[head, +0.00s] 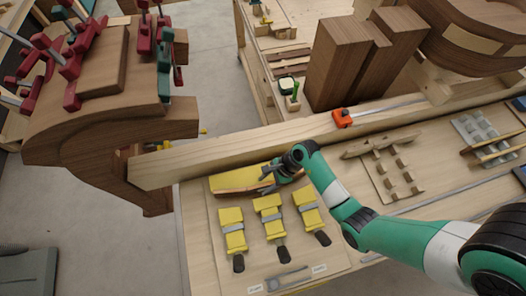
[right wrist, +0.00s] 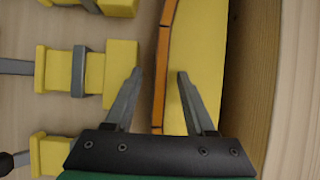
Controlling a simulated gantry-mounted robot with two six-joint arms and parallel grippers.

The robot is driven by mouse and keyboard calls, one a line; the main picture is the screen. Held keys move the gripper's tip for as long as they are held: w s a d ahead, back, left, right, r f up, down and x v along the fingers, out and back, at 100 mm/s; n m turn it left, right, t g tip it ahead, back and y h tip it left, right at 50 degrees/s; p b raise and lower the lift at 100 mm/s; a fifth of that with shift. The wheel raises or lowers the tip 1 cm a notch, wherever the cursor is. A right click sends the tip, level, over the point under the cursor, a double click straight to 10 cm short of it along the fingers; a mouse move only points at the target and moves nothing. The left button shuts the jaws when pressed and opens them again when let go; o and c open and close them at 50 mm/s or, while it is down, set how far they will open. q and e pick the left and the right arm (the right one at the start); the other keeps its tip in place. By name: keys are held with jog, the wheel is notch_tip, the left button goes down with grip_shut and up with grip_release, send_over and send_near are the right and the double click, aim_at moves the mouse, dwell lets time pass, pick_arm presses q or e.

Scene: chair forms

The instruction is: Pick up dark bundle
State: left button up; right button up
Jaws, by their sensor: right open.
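My right gripper (head: 268,181) is open over the front bench, at the right end of a curved yellow piece with a brown edge (head: 236,180). In the right wrist view, the orange-brown edge (right wrist: 163,70) of this yellow piece (right wrist: 196,50) lies between the open fingers (right wrist: 160,73). One finger is over the yellow surface, the other beside the edge; contact cannot be told. No item is plainly a dark bundle; dark brown strips (head: 288,54) lie on the rear bench, far from the gripper. My left gripper is not in view.
Several yellow blocks with grey bands (head: 268,204) lie in front of the gripper. A long wooden beam (head: 245,150) runs behind it. An orange clamp (head: 342,117) and dark wood blocks (head: 335,65) stand farther back. A slatted wooden piece (head: 385,165) lies right.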

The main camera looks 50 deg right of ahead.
jog(key=shift+f, duration=0.3)
jog(key=shift+c, duration=0.2)
grip_shut()
dwell(1.4)
